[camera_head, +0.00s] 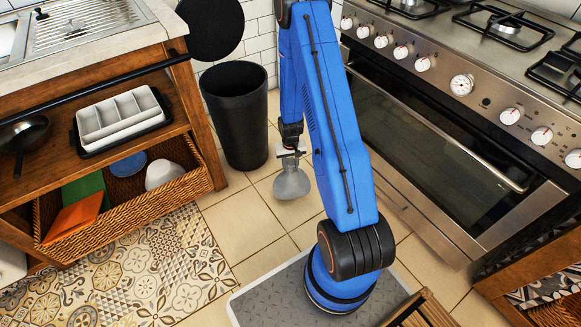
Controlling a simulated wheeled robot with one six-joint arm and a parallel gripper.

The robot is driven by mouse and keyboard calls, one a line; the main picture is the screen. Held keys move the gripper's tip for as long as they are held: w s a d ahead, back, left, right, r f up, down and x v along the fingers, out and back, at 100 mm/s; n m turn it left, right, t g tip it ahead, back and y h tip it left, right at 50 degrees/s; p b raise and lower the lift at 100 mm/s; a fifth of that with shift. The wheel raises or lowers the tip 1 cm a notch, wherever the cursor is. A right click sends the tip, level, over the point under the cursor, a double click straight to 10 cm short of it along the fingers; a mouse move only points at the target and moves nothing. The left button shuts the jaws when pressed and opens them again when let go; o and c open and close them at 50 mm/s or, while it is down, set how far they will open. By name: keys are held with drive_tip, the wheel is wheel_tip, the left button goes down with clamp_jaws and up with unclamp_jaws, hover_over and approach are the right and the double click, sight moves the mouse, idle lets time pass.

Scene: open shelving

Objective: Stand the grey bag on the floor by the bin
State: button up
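The grey bag (291,184) is a rounded sack with a narrow neck, in the middle of the view. My gripper (291,153) points down above it, shut on its neck. The bag hangs upright below the fingers; I cannot tell whether its base touches the floor tiles. The black bin (238,122) stands to the left of the bag and a little farther back, against the tiled wall, with a gap of floor between them. The bin's top is open.
A wooden unit (205,125) with a wicker basket (130,213) stands on the left. A steel oven (440,150) is on the right. Patterned mat (130,270) covers the front left floor. Bare tiles (240,225) lie in front of the bin. A round black disc (210,28) is above it.

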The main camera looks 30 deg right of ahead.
idle(0.3)
wheel_tip(320, 180, up, 12)
drive_tip(key=shift+r, duration=0.2)
drive_tip(key=s+a+r+n+t, duration=0.1)
drive_tip(key=s+a+r, duration=0.2)
drive_tip(key=r, duration=0.6)
drive_tip(key=s+a+r, duration=0.2)
drive_tip(key=a+r, duration=0.1)
drive_tip(key=r, duration=0.6)
drive_tip(key=s+a+r+n+t, duration=0.1)
drive_tip(key=s+a+r, duration=0.2)
drive_tip(key=r, duration=0.6)
drive_tip(key=s+a+r+n+t, duration=0.1)
drive_tip(key=s+a+r, duration=0.2)
drive_tip(key=s+r, duration=0.4)
drive_tip(key=s+a+r+n+t, duration=0.1)
drive_tip(key=s+a+r, duration=0.2)
drive_tip(key=s+r, duration=0.4)
drive_tip(key=s, duration=0.8)
drive_tip(key=shift+a+t, duration=0.35)
drive_tip(key=shift+t, duration=0.05)
drive_tip(key=shift+c, duration=0.6)
